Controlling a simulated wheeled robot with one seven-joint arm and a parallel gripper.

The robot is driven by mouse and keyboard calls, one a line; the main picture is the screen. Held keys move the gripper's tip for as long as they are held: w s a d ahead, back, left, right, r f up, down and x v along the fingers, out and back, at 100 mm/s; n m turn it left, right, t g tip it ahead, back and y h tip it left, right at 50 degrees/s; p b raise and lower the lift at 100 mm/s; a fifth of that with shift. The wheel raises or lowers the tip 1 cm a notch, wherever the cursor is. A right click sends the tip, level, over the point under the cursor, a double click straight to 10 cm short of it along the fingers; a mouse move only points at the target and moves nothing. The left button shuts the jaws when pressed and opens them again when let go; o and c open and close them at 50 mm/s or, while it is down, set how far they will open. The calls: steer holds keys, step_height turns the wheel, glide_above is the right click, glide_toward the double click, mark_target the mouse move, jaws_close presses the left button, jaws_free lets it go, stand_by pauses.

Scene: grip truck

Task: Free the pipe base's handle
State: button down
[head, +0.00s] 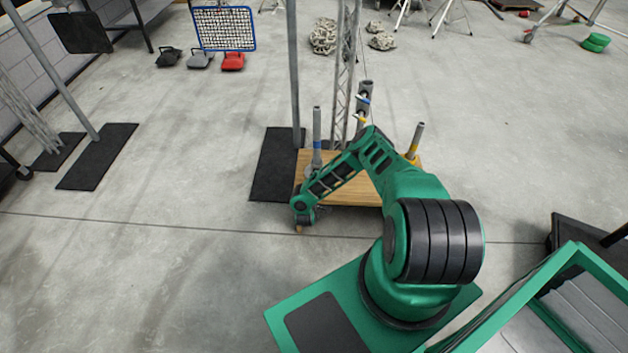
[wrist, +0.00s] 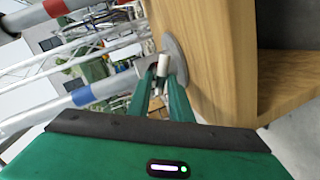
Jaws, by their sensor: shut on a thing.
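The grey pipe with a blue band (head: 317,132) stands upright on the wooden deck, near its left edge. In the wrist view this pipe (wrist: 115,88) runs in from the left to its round grey base plate (wrist: 178,58), which lies against the wood. A small pale cylinder, seemingly the base's handle (wrist: 164,42), shows just beyond my fingertips. My gripper (wrist: 163,78) has its green fingers close together at the base, shut on what looks like the handle. The fingers hide much of it.
The wooden deck (head: 345,193) also carries a yellow-banded pipe (head: 416,142) at right and other upright pipes behind. A black floor plate (head: 268,170) lies at its left. A red-banded pipe (wrist: 55,7) shows in the wrist view.

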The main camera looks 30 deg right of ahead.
steer(key=shift+w+a+n+h, duration=0.1)
steer(key=shift+a+n+h, duration=0.05)
steer(key=shift+n+h, duration=0.2)
stand_by(0.4)
steer(key=c, duration=1.6)
jaws_free()
steer(key=shift+f, duration=0.1)
steer(key=shift+c, duration=0.2)
steer(key=shift+s+a, duration=0.1)
steer(key=shift+s, duration=0.1)
steer(key=v, duration=1)
steer(key=shift+a, duration=0.1)
